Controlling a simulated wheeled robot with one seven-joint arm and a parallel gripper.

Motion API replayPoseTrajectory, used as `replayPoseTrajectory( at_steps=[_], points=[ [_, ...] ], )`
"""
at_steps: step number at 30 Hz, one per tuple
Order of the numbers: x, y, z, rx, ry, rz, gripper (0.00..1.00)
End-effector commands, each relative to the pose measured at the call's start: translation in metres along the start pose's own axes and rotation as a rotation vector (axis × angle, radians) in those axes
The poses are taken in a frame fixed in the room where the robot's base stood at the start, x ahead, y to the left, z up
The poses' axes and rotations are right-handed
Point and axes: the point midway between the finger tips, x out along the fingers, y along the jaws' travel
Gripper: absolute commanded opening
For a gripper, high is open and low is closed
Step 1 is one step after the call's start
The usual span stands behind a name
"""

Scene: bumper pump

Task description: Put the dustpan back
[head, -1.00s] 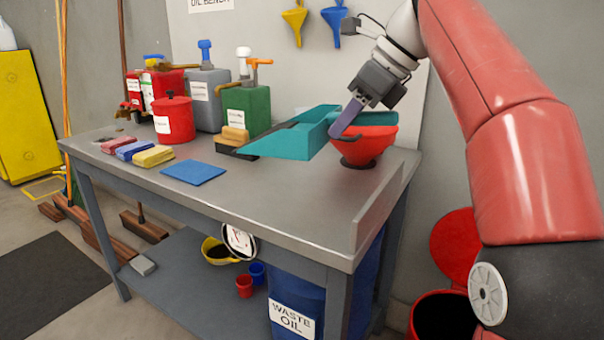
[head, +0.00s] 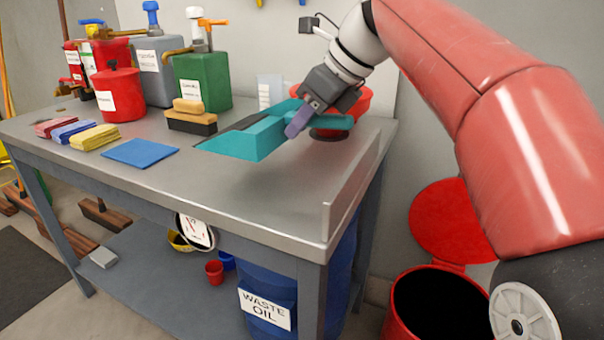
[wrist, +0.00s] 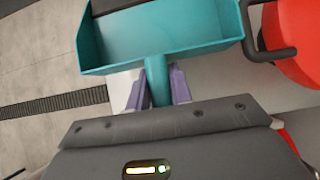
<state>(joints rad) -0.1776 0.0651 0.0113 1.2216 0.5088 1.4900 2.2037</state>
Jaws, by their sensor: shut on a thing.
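The teal dustpan (head: 245,141) is in my gripper (head: 299,124), above the right part of the grey bench top. In the head view its pan points left and its handle passes through the gripper. In the wrist view the dustpan (wrist: 160,36) shows its open tray, with the handle between the two purple fingers of my gripper (wrist: 159,88). My gripper is shut on the handle. In the head view I cannot tell how high the pan is above the bench.
A red bowl (head: 362,102) on a dark stand is just behind the gripper. A brush (head: 190,118), a blue cloth (head: 141,152), folded cloths (head: 94,137) and oil cans (head: 202,82) stand to the left. A raised lip (head: 352,185) edges the bench's right end. Its front right top is clear.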

Motion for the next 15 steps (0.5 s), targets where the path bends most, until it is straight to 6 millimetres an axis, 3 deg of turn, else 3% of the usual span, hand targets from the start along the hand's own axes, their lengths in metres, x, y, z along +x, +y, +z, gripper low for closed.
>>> replayPoseTrajectory(
  at_steps=[3, 15],
  points=[
    [0.021, 0.001, -0.015, 0.000, 0.000, 0.001, 0.00],
    [0.057, 0.001, -0.041, -0.001, -0.001, 0.001, 0.00]
  ],
)
